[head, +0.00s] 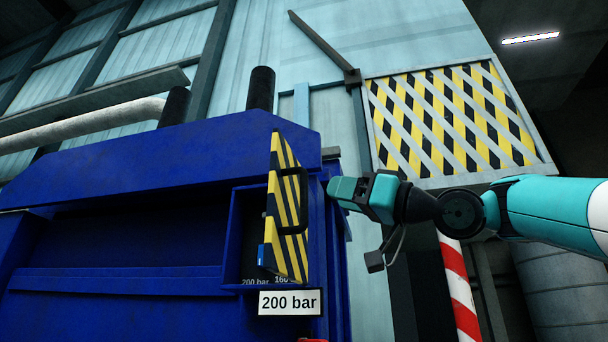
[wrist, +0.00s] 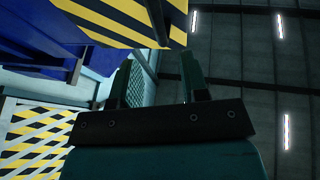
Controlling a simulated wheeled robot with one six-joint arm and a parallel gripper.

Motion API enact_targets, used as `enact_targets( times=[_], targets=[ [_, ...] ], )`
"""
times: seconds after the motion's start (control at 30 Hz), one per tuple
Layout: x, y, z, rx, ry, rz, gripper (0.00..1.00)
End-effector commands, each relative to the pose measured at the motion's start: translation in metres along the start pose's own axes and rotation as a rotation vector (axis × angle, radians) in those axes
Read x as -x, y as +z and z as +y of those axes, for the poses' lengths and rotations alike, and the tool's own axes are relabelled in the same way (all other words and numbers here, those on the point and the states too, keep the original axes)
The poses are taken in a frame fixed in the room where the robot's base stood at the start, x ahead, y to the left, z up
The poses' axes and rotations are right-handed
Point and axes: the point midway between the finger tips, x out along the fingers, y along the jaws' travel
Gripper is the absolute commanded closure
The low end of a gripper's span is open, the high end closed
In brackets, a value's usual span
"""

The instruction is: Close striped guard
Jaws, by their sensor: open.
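The yellow-and-black striped guard (head: 287,190) stands swung open, seen at a steep angle on the front of the blue machine (head: 150,165). A black handle (head: 301,200) is on its striped face. In the wrist view the striped guard (wrist: 105,18) fills the top, and its dark handle (wrist: 158,22) lies just beyond the fingertips. My gripper (head: 335,190) is just right of the guard in the head view; its fingers are hard to make out there. In the wrist view my gripper (wrist: 157,60) is open, its two fingers apart with nothing clearly between them.
A white "200 bar" label (head: 290,302) is below the guard, with the opening behind it partly showing gauge labels. A striped mesh panel (head: 450,115) hangs behind my arm. A red-and-white post (head: 459,290) stands below my arm.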

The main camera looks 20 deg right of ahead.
Motion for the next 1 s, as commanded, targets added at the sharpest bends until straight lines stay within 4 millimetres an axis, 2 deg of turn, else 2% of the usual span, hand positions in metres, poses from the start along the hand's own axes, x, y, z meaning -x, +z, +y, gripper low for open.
enact_targets(
  times=[0.03,0.2,0.4,0.6,0.83,0.87,1.0],
  targets=[
    [-0.013,-0.004,-0.001,-0.007,-0.007,-0.001,0.59],
    [-0.048,-0.005,-0.001,-0.006,-0.005,-0.001,0.59],
    [-0.078,-0.003,0.000,-0.004,-0.003,-0.001,0.59],
    [-0.088,-0.001,0.000,0.000,0.001,0.000,0.59],
    [-0.088,0.000,0.000,0.001,0.002,0.000,0.59],
    [-0.088,0.000,0.001,0.000,0.002,0.000,0.61],
    [-0.088,0.000,0.000,0.000,0.001,0.000,0.93]
  ],
)
